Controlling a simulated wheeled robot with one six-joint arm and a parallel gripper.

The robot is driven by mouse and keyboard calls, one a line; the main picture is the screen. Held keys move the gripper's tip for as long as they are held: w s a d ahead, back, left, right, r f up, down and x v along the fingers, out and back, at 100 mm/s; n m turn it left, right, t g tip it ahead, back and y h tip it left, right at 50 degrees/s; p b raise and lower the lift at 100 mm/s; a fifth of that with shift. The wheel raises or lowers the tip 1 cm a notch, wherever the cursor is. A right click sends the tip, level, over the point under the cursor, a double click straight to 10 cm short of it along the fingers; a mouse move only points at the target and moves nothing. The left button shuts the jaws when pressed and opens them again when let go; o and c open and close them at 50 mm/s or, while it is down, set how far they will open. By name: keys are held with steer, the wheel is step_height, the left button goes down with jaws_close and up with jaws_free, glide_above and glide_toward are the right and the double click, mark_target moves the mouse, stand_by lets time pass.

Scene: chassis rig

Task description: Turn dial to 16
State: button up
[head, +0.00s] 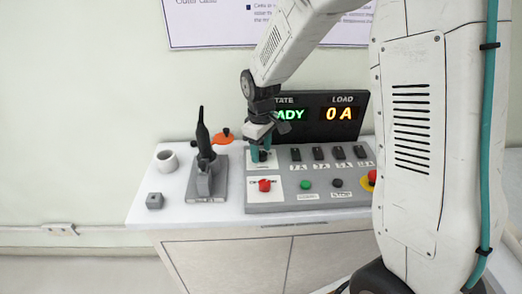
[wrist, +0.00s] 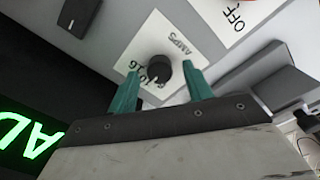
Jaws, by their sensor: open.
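The dial (wrist: 160,68) is a small round black knob on a white label marked AMPS. Numbers, seemingly including 10 and 16, are printed beside it, upside down and partly hidden in the wrist view. Where its pointer stands is not clear. My gripper (wrist: 163,76) is open, with one teal finger on each side of the dial and a gap to each. In the head view, my gripper (head: 261,149) points down at the panel's upper left, over the dial (head: 262,156). Whether the fingertips reach down beside the knob is hard to tell.
The control panel (head: 285,208) carries several black switches, a red knob (head: 264,185), a green button (head: 305,184) and a red stop button at right. The display (head: 343,130) behind shows 0 A. A black tool in a grey stand (head: 207,190) and a cup (head: 166,161) stand left.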

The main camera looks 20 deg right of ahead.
steer(key=shift+f, duration=0.35)
steer(key=c, duration=1)
steer(key=shift+o, duration=0.2)
